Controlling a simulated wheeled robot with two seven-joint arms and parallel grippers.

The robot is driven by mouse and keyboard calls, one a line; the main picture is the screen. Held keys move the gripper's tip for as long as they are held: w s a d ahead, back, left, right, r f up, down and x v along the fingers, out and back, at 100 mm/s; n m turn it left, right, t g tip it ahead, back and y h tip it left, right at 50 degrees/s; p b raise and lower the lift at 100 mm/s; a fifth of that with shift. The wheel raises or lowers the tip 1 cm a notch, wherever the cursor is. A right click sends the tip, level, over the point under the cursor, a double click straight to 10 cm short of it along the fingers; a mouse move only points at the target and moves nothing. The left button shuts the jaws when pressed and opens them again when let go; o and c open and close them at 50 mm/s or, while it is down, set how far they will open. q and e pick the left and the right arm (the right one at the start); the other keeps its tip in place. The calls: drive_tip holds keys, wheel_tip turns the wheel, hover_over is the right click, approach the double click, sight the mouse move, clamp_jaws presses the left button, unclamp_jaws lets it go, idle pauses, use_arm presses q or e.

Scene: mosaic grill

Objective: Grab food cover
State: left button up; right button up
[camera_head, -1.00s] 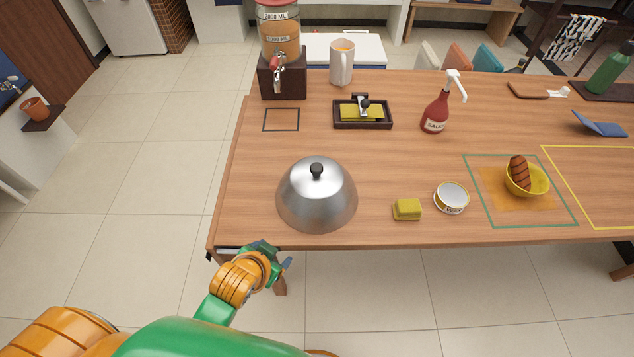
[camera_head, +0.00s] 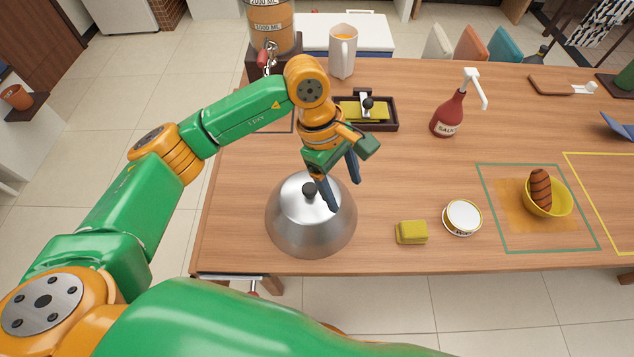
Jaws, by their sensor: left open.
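The food cover (camera_head: 310,228) is a silver metal dome with a black knob (camera_head: 309,190) on top. It sits on the wooden table near the front left edge. My left gripper (camera_head: 344,195) is open, with its dark fingers pointing down above the right side of the dome, to the right of the knob. The fingers hide part of the dome's upper right side. I cannot tell whether they touch it. The right gripper is not in view.
A yellow sponge-like block (camera_head: 411,232) and a small round tin (camera_head: 462,217) are right of the dome. A dark tray (camera_head: 385,126), a red sauce bottle (camera_head: 449,114), a mug (camera_head: 342,55) and a drink dispenser (camera_head: 269,28) stand behind. A yellow bowl (camera_head: 555,207) is at right.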

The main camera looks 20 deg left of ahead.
sight(310, 187)
use_arm(q)
drive_tip(key=a+y, duration=0.1)
drive_tip(key=a, duration=0.1)
drive_tip(key=w+a+y, duration=0.1)
drive_tip(key=a, duration=0.1)
drive_tip(key=w+a+r+y, duration=0.1)
drive_tip(key=a, duration=0.2)
drive_tip(key=shift+w+a+t+y, duration=0.1)
drive_tip(key=shift+w+t+y, duration=0.2)
drive_tip(key=shift+t, duration=0.1)
drive_tip(key=shift+s+a+f+p, duration=0.2)
drive_tip(key=shift+p, duration=0.15)
drive_tip(key=shift+s+d+f+p, duration=0.15)
drive_tip(key=shift+s+f+p, duration=0.05)
drive_tip(key=shift+f+p, duration=0.35)
drive_tip(key=shift+s+d+f+p, duration=0.15)
drive_tip(key=shift+f+p, duration=0.3)
drive_tip(key=shift+f, duration=0.2)
wheel_tip(310, 187, down, 3)
drive_tip(key=shift+w+f+p, duration=0.15)
drive_tip(key=shift+f+p, duration=0.05)
drive_tip(key=shift+p, duration=0.1)
drive_tip(key=shift+f, duration=0.3)
drive_tip(key=shift+r, duration=0.1)
clamp_jaws()
